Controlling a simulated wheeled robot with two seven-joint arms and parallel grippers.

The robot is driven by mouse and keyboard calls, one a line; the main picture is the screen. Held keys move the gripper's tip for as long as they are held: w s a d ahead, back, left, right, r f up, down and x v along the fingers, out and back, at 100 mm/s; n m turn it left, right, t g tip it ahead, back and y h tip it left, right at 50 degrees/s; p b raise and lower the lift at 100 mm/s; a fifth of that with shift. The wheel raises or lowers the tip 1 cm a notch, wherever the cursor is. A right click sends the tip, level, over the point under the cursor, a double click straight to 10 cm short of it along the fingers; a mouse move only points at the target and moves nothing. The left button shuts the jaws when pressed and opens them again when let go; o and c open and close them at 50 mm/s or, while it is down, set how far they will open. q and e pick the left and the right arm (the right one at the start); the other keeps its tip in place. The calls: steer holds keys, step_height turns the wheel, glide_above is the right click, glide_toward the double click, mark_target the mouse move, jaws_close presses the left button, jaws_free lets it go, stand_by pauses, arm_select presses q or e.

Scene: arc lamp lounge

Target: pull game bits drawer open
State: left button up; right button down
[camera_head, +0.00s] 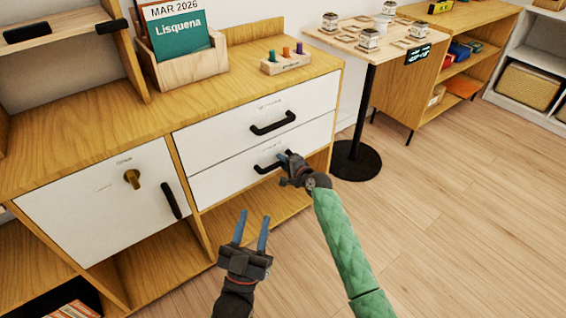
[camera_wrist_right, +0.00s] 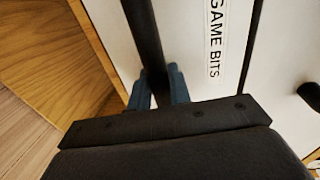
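The game bits drawer (camera_head: 230,180) is the lower of two white drawers in the wooden cabinet, and its front looks flush with the cabinet. Its label "GAME BITS" (camera_wrist_right: 215,40) reads clearly in the right wrist view. Its black bar handle (camera_head: 265,167) also runs down the right wrist view (camera_wrist_right: 143,30). My right gripper (camera_head: 286,160) is at the handle's right end. In the wrist view its blue fingers (camera_wrist_right: 160,88) sit close on both sides of the bar, shut on it. My left gripper (camera_head: 251,231) is open and empty, in front of the cabinet, below the drawer.
The upper drawer (camera_head: 310,98) has its own black handle (camera_head: 273,123). A cabinet door (camera_head: 85,205) is at left. A calendar box (camera_head: 190,70) and a peg block (camera_head: 286,62) stand on top. A round black table base (camera_head: 356,160) stands right. Floor at right is clear.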

steer(key=shift+s, duration=0.1)
